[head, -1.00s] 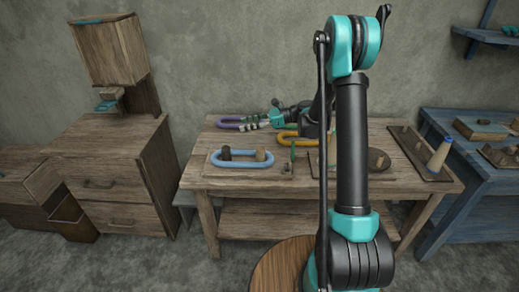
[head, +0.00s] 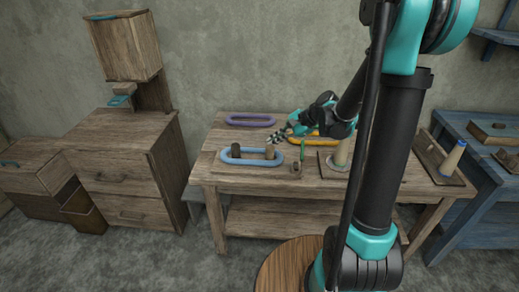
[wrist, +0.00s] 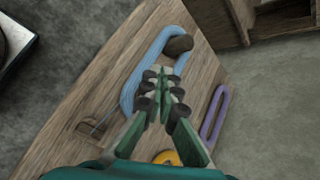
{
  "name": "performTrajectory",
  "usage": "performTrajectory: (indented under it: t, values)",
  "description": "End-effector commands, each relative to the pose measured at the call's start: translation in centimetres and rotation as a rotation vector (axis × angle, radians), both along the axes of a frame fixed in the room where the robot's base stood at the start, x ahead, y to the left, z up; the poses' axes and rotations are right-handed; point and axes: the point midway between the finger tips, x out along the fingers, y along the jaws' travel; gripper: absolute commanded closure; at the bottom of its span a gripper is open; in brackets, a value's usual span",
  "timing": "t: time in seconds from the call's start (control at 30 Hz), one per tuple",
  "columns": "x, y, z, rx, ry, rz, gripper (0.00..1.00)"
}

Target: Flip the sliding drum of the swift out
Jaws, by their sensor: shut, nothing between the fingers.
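The swift stands at the front left of the wooden table, with a dark drum (head: 236,150) and a tan drum (head: 270,152). A blue yarn loop (head: 250,161) runs around both. I cannot tell which drum slides. My gripper (head: 273,138) is shut and empty, apart from and above the tan drum in the head view. In the wrist view my gripper (wrist: 163,78) points over the blue loop (wrist: 142,70), with one brown drum (wrist: 180,44) just beyond the fingertips. The other drum is hidden there.
A purple loop (head: 250,120) lies at the back of the table, and a yellow loop (head: 315,139) lies behind my wrist. A cone (head: 452,158) stands on a board at the right. A wooden cabinet (head: 125,170) is at the left.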

Motion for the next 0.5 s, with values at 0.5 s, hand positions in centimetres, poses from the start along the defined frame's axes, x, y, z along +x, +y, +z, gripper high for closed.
performTrajectory:
  t: [0.5]
  values:
    - [-11.4,-8.9,-2.7,-0.552,-0.366,0.383,1.00]
